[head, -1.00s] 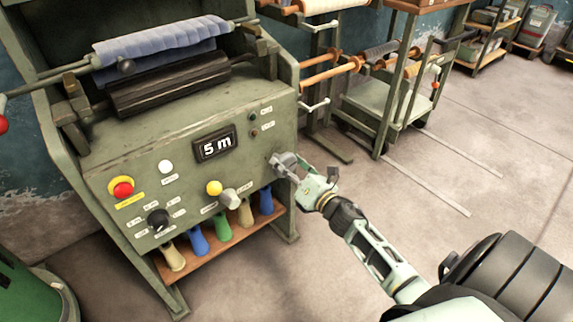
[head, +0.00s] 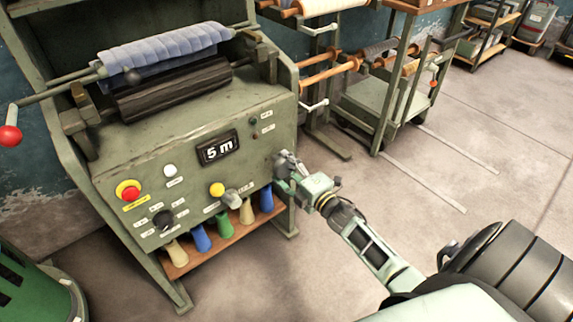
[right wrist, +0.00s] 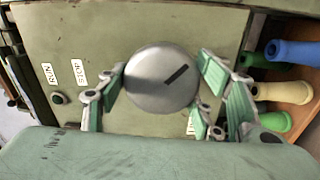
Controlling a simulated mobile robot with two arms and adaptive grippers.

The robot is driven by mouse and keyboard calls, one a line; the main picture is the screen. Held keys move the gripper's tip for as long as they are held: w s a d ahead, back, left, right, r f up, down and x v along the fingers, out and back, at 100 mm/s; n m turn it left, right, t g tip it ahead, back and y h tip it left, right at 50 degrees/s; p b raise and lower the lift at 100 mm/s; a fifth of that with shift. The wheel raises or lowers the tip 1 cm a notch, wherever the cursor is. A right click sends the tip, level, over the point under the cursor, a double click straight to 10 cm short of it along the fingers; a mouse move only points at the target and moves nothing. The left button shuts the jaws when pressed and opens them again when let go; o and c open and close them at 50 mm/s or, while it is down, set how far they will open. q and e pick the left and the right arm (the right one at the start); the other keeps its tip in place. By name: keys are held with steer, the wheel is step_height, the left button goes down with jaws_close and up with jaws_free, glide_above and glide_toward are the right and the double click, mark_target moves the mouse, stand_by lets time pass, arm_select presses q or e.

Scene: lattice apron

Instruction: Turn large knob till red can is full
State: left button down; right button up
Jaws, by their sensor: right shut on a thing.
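The large silver knob (right wrist: 160,80) with a dark pointer line shows in the right wrist view, between the green-padded fingers of my right gripper (head: 287,168). The gripper is shut on it, at the right end of the machine's front panel (head: 120,180). The pointer line slants from lower left to upper right. In the head view the gripper hides most of the knob. The display (head: 219,148) above the panel's middle reads 5 m. No red can shows in either view. My left gripper is not in view.
The panel also has a red button (head: 129,191), a black selector knob (head: 163,219), a yellow button (head: 217,189) and a smaller grey knob (head: 233,198). A red-ended crank (head: 10,135) sticks out left. Open floor lies at right.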

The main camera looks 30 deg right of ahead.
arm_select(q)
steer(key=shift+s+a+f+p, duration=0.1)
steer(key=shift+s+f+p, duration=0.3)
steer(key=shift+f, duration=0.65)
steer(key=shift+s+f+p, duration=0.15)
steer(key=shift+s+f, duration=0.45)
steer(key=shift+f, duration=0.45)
arm_select(e)
steer(key=shift+r+m, duration=0.15)
steer(key=shift+m, duration=1.65)
steer(key=shift+d, duration=0.1)
steer(key=o, duration=1.1)
steer(key=shift+s, duration=0.1)
steer(key=s, duration=0.7)
steer(key=s+d, duration=0.1)
steer(key=s, duration=0.3)
steer(key=shift+s, duration=0.35)
